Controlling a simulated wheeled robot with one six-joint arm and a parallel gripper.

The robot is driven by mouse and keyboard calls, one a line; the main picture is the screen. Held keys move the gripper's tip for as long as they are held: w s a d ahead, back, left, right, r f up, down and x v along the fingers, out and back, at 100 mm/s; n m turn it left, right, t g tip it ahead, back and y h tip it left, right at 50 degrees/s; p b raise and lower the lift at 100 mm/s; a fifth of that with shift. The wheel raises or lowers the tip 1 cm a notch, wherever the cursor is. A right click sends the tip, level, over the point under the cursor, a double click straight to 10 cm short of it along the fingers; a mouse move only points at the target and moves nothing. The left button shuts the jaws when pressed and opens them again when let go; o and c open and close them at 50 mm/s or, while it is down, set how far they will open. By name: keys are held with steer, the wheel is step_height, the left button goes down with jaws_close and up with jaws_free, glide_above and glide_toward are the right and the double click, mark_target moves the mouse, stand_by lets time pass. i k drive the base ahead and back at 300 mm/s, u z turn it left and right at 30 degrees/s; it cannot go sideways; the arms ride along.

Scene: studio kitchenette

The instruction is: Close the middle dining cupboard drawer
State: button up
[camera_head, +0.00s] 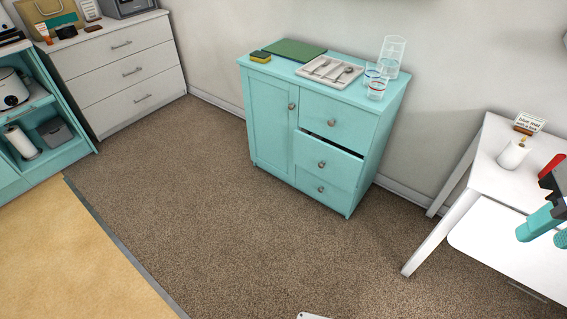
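The dining cupboard (270,122) is turquoise and stands against the wall, with a door on its left and three drawers on its right. The middle drawer (338,160) is partly pulled out; a dark gap shows along its top edge. Its round knob (321,164) faces me. The top drawer (335,118) and the bottom drawer (328,187) look shut. My gripper cannot be made out in this view. Turquoise and dark parts at the right edge may belong to my arm, but I cannot tell.
Brown carpet (230,230) lies clear before the cupboard. A white table (488,165) stands at the right. A green board (296,50), sponge (260,56), cutlery tray (312,67) and glasses (393,52) sit on the cupboard. A white dresser (122,75) stands at the back left.

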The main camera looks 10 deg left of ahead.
mark_target(341, 167)
steer(key=u, duration=0.6)
steer(key=i, duration=1.45)
steer(key=z, duration=0.15)
